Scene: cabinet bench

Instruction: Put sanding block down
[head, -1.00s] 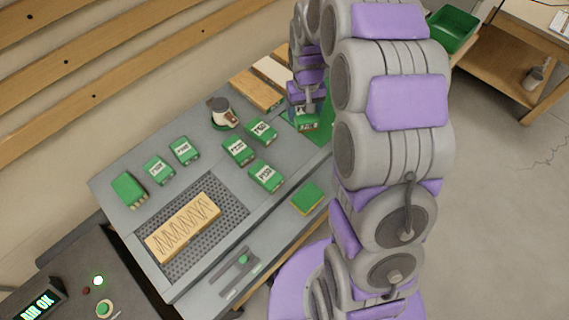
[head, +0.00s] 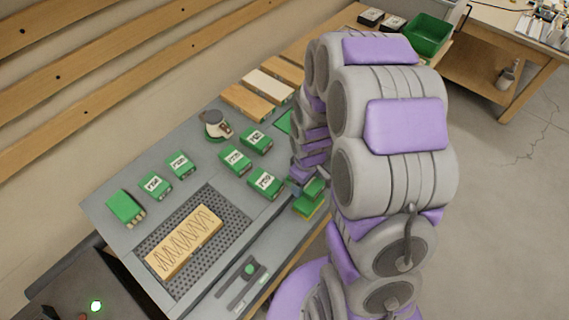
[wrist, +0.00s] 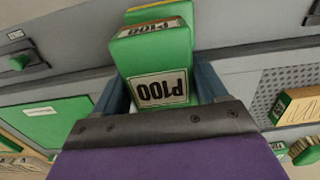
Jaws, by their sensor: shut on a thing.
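My gripper (head: 308,186) is shut on a green sanding block (head: 316,187) at the right front of the grey bench. In the wrist view the block (wrist: 152,55) sits between the two fingers and shows a white P100 label. In the head view the held block is right by a green and yellow pad (head: 307,208) at the bench's front edge. I cannot tell whether it touches the pad. Part of the gripper is hidden by my arm. A green marked area (head: 284,122) lies farther back on the bench, partly hidden by my arm.
Several labelled green blocks (head: 235,160) stand on the bench, left of my gripper. A sander (head: 215,125) stands behind them. A scribbled wooden board (head: 184,243) lies on a perforated panel (head: 228,205). Wooden boards (head: 248,102) lie at the back. A green bin (head: 425,35) is at the back right.

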